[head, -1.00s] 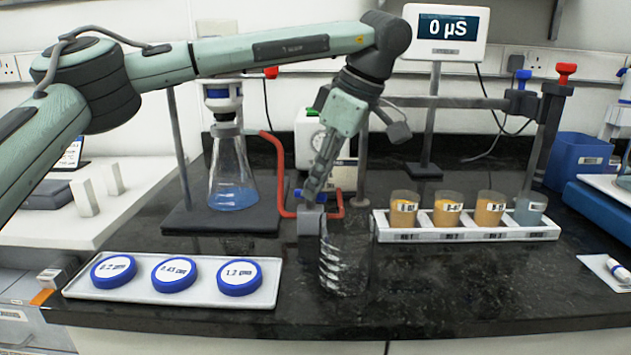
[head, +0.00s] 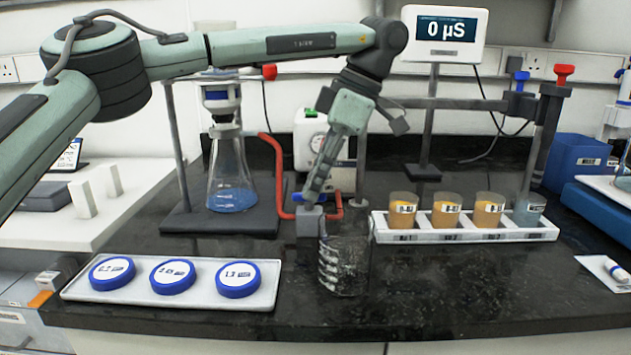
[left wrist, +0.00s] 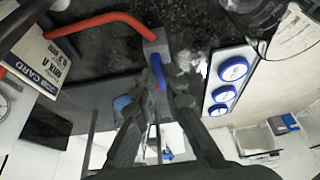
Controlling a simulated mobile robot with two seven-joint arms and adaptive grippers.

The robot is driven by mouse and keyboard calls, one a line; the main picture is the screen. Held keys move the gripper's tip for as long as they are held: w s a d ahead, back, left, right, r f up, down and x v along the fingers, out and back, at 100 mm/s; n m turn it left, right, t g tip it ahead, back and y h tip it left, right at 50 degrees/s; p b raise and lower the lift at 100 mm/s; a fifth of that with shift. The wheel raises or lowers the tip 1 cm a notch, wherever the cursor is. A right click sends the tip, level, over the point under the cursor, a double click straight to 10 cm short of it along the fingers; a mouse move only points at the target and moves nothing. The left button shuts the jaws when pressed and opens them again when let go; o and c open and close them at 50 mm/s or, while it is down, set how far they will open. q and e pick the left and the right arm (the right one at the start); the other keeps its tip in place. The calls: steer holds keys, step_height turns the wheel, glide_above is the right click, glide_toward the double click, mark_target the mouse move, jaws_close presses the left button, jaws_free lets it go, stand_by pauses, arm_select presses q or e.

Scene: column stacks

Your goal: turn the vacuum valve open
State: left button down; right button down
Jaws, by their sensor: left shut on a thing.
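The vacuum valve is a grey block (head: 309,222) with a blue handle, on the bench behind the glass beaker, with red tubing beside it. The block also shows in the left wrist view (left wrist: 157,44). My left gripper (head: 313,195) points down at the valve, its fingers close over the handle. In the left wrist view the blue handle (left wrist: 158,72) lies between the fingertips of my left gripper (left wrist: 162,84), which is shut on it. The fingers hide part of the handle in the head view. My right gripper is not in view.
A filter flask (head: 230,175) stands at left on a dark base (head: 205,221). A glass beaker (head: 345,268) stands in front of the valve. A tray (head: 180,299) of blue-rimmed discs is front left. A rack (head: 410,237) of cups is right.

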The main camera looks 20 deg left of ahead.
arm_select(q)
steer(key=c, duration=1.6)
jaws_free()
steer(key=v, duration=1.2)
